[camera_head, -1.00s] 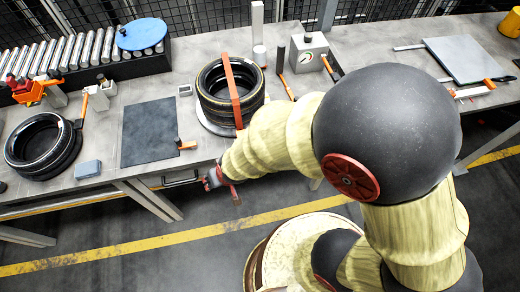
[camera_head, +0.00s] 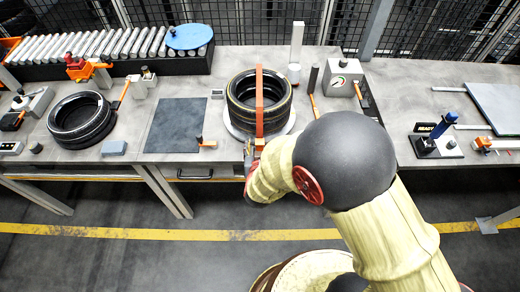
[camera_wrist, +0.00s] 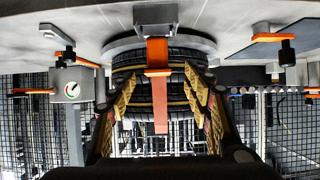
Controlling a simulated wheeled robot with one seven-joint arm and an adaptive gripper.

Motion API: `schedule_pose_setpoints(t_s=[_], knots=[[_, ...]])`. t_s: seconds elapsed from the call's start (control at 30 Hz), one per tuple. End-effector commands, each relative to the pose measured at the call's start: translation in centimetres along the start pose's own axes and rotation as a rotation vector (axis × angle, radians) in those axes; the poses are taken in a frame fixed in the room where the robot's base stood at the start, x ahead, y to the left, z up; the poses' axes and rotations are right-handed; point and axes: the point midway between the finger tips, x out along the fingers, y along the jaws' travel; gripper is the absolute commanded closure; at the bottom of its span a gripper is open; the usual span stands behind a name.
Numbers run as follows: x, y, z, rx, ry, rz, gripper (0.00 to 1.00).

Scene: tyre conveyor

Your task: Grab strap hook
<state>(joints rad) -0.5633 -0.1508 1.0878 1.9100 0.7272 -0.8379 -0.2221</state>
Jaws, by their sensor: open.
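The orange strap (camera_head: 260,88) runs over the stacked tyres (camera_head: 240,88) and down their near side. Its orange hook block (camera_head: 260,143) sits at the near end, low by the table edge. In the wrist view, which looks upside down, the hook block (camera_wrist: 158,54) is in the middle with a dark part beside it, and the strap (camera_wrist: 160,110) crosses the tyre treads (camera_wrist: 178,88). My gripper (camera_wrist: 160,92) is open, with one patterned finger on each side of the strap and hook block. In the head view my gripper (camera_head: 248,155) is partly hidden by my arm.
A grey gauge box (camera_head: 342,78) stands right of the tyres. A dark mat (camera_head: 175,125) and a lone tyre (camera_head: 80,120) lie to the left. A roller conveyor (camera_head: 110,45) is at the back left. A drawer handle (camera_head: 195,176) is under the table edge.

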Motion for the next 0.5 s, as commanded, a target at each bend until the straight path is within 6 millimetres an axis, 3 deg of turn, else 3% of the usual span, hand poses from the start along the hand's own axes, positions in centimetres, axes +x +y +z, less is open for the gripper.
schedule_pose_setpoints(t_s=[0.2, 0.5], knots=[[3.3, 0.3, 0.3, 0.000, -0.001, 0.001, 0.50], [4.1, 0.3, 0.1, 0.000, -0.001, 0.000, 0.50]])
